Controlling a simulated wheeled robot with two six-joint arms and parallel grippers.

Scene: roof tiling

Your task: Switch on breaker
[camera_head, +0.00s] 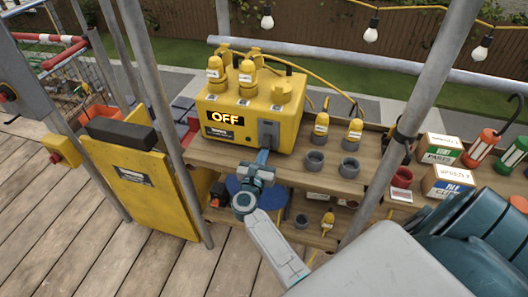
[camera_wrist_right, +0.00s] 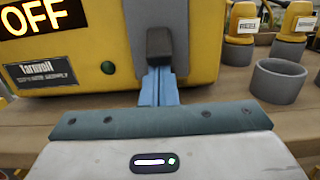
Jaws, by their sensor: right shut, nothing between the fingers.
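The yellow breaker box (camera_head: 240,117) stands on a wooden shelf, and its display (camera_head: 225,118) reads OFF. A grey switch panel with a dark lever (camera_head: 268,127) is on the right part of its front. In the right wrist view the dark lever (camera_wrist_right: 160,42) shows close up. My right gripper (camera_head: 264,156) is shut and empty, its blue fingers (camera_wrist_right: 159,87) pointing at the panel just below the lever. Whether the fingertips touch the lever I cannot tell. My left gripper is not in view.
Yellow plugs (camera_head: 321,123) and grey cups (camera_head: 314,160) stand on the shelf (camera_head: 290,177) right of the box. A metal pole (camera_head: 408,120) rises on the right. A yellow panel (camera_head: 150,185) stands on the left. Cardboard boxes (camera_head: 438,149) sit farther right.

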